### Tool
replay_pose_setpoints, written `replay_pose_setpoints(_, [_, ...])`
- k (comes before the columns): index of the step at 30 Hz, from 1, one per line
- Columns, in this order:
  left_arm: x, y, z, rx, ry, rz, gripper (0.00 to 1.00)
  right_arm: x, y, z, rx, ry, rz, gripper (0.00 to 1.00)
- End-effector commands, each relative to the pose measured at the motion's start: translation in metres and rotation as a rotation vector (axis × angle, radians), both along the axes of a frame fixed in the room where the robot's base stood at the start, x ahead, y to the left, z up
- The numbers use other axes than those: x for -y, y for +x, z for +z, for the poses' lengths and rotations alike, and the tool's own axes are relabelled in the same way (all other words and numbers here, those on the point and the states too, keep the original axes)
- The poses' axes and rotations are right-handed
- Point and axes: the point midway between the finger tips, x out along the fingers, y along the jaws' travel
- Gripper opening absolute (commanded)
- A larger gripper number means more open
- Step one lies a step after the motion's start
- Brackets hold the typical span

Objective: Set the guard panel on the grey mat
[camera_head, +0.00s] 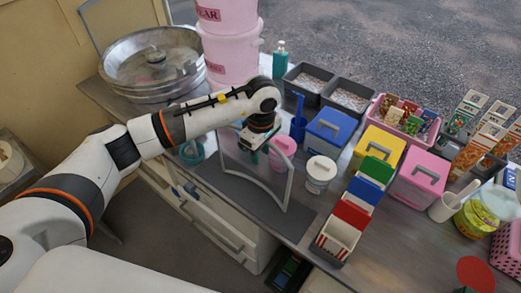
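The guard panel (271,181) is a clear sheet with a pale curved frame, upright and slightly tilted at the front of the counter. The grey mat (240,193) lies flat on the counter's front edge, under and beside the panel. My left gripper (252,146) points down at the panel's top edge and looks shut on it; its fingertips are partly hidden. I cannot tell whether the panel's lower edge touches the mat. My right gripper is not in view.
A metal drum (150,62) and pink tubs (232,60) stand at the back left. A blue scoop (298,122), pink cup (283,148), white tub (320,171), blue box (330,127) and red-striped carton (340,232) crowd the panel's right. A teal bowl (192,153) is to its left.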

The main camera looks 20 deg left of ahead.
Motion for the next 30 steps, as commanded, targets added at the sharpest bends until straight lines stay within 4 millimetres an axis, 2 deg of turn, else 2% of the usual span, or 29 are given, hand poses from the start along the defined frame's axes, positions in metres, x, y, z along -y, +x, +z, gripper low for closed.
replay_pose_setpoints(3, [0.0,0.0,0.003,0.0,0.0,0.0,0.32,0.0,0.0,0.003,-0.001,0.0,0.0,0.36])
replay_pose_setpoints(7, [0.0,0.001,0.014,0.005,-0.001,-0.001,0.32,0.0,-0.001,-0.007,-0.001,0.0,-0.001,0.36])
replay_pose_setpoints(15, [0.001,0.001,0.071,0.008,-0.001,-0.001,0.32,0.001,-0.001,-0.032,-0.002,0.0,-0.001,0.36])
replay_pose_setpoints(21, [0.001,0.0,0.106,0.003,0.0,0.0,0.32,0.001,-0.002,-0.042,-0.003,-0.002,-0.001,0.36])
replay_pose_setpoints(25, [0.002,0.0,0.118,0.002,-0.001,-0.001,0.32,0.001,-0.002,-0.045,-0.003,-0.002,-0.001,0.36])
replay_pose_setpoints(30, [0.002,-0.001,0.122,0.0,0.0,0.0,0.32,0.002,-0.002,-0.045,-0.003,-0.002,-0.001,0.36])
